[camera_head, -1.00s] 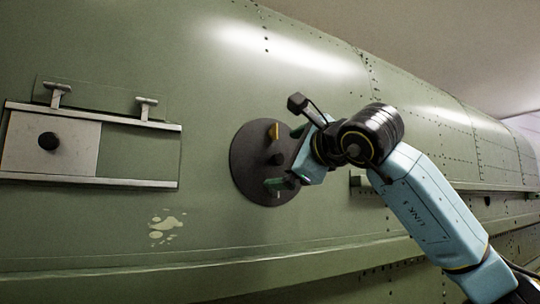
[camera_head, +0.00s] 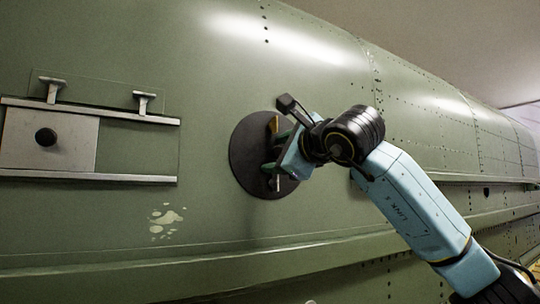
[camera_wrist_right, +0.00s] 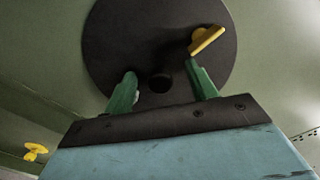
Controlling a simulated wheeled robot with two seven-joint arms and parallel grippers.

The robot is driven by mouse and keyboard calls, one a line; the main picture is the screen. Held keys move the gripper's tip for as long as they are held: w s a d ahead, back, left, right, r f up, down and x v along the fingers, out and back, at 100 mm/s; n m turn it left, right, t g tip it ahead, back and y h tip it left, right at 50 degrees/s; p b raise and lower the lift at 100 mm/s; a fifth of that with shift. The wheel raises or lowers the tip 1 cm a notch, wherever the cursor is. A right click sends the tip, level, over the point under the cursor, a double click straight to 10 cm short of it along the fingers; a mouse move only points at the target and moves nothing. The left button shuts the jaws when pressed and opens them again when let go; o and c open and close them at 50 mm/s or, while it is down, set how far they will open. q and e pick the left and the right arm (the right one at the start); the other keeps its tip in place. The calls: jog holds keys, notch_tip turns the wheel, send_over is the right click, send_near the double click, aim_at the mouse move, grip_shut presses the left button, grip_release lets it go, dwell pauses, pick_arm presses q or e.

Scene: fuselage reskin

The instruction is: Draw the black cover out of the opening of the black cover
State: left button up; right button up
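The black cover (camera_head: 244,160) is a round dark disc lying against the green fuselage skin, left of my right arm. In the right wrist view the cover (camera_wrist_right: 110,45) fills the upper middle, with a dark round knob (camera_wrist_right: 160,83) at its centre and a yellow tab (camera_wrist_right: 207,40) to the upper right. My right gripper (camera_head: 274,152) is at the cover's face. Its green fingers stand apart, one on each side of the knob, with visible gaps in the wrist view (camera_wrist_right: 161,72). The opening's edge is hidden by the disc. My left gripper is out of view.
At left, a grey panel (camera_head: 70,150) with a black knob sits between two rails (camera_head: 130,179) on the fuselage. Two T-shaped handles (camera_head: 52,88) stand above it. A long ledge (camera_head: 200,255) runs below. A yellow piece (camera_wrist_right: 36,152) shows at lower left in the wrist view.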

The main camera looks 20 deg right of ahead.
jog(key=c, duration=1.1)
jog(key=shift+r, duration=0.1)
jog(key=shift+c, duration=0.3)
jog(key=shift+s, duration=0.25)
jog(key=shift+s+d+b, duration=0.1)
jog(key=shift+s+b, duration=0.35)
jog(key=shift+s, duration=0.05)
jog(key=shift+s, duration=0.2)
jog(key=shift+s+d, duration=0.1)
jog(key=shift+s, duration=0.25)
jog(key=shift+s+b, duration=0.3)
jog(key=shift+b, duration=0.1)
jog(key=shift+s+d+b, duration=0.2)
jog(key=shift+s+b, duration=0.4)
jog(key=shift+s, duration=0.8)
